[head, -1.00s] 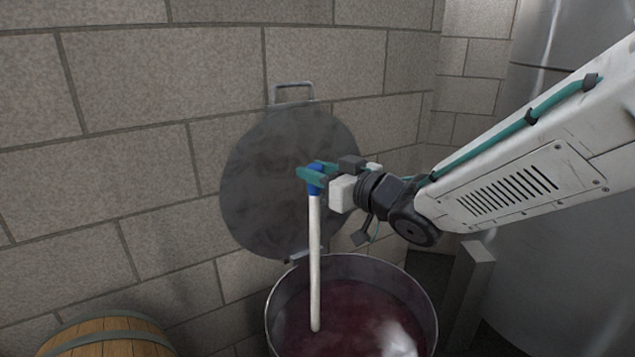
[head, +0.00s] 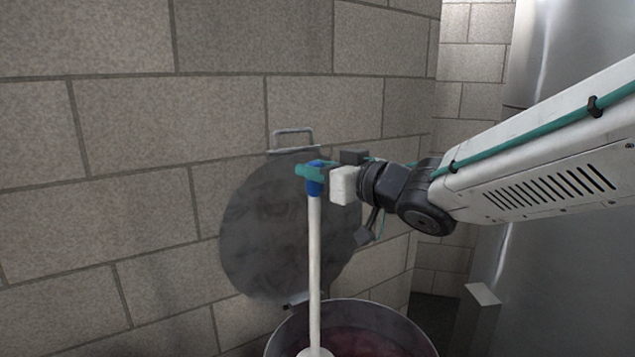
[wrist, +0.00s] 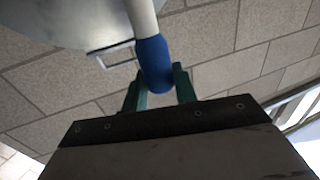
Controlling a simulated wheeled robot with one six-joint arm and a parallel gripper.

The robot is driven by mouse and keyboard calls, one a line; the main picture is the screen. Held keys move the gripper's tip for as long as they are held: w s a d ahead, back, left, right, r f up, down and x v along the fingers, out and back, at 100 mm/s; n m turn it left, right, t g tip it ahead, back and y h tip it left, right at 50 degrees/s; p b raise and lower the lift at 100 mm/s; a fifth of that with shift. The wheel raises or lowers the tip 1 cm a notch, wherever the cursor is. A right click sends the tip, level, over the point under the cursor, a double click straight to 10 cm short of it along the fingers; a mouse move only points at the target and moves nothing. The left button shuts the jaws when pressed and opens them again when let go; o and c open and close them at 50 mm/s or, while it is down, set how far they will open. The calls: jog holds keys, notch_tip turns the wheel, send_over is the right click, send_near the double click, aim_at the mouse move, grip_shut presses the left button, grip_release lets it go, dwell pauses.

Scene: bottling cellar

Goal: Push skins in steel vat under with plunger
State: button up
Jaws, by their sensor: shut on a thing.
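The plunger has a white shaft (head: 314,265) and a blue grip (head: 314,187) at its top. My gripper (head: 311,172) is shut on the blue grip, with the shaft hanging about upright over the steel vat (head: 385,308). The plunger's pale foot (head: 315,352) shows at the bottom edge of the head view; I cannot tell its height above the skins. The dark red skins (head: 365,342) show partly; the vat's near side is cut off. In the wrist view the blue grip (wrist: 154,65) sits between the teal fingers (wrist: 160,88).
A round grey lid (head: 265,225) with a handle leans against the block wall (head: 120,130) behind the vat. It also shows in the wrist view (wrist: 50,28).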

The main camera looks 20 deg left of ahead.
jog(key=shift+r, duration=0.2)
notch_tip(320, 180, up, 8)
jog(key=shift+r, duration=0.45)
dwell(0.3)
dwell(0.3)
